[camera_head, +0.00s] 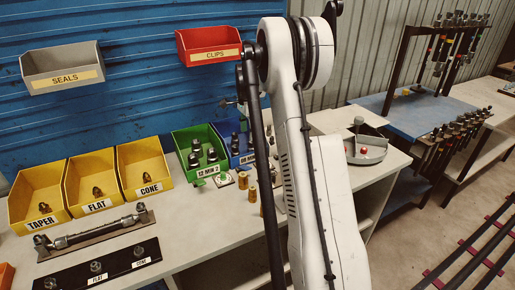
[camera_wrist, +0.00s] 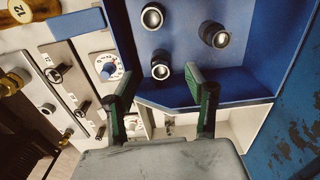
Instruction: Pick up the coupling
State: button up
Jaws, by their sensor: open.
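Three dark couplings with shiny metal ends stand in a blue bin (camera_wrist: 185,88) in the wrist view: a back-left coupling (camera_wrist: 152,17), a right coupling (camera_wrist: 215,36) and a front coupling (camera_wrist: 161,70). My gripper (camera_wrist: 158,88) is open and empty, its green-padded fingers at the bin's front edge. The front coupling appears between the fingertips but beyond them; I see no contact. In the head view the blue bin (camera_head: 240,160) is partly hidden by my arm, and my gripper is hidden. A green bin (camera_head: 208,173) beside it also holds several dark fittings.
Yellow bins (camera_head: 92,184) labelled TAPER, FLAT and CONE stand left on the bench (camera_head: 205,222). A hose assembly (camera_head: 95,232) lies in front. A grey tray (camera_head: 368,152) is right of my arm. Dial and lever panels (camera_wrist: 103,70) flank the blue bin's left in the wrist view.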

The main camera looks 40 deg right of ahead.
aim_at(252, 146)
jog(key=shift+d+f, duration=0.45)
jog(key=shift+f, duration=0.1)
jog(key=shift+s+d+f+p, duration=0.15)
jog(key=shift+f+p, duration=0.1)
jog(key=shift+f, duration=1.5)
jog(key=shift+s+d+f+p, duration=0.1)
jog(key=shift+d+f+p, duration=0.1)
jog(key=shift+f, duration=1.5)
jog(key=shift+c, duration=0.4)
grip_shut()
jog(key=shift+r, duration=0.1)
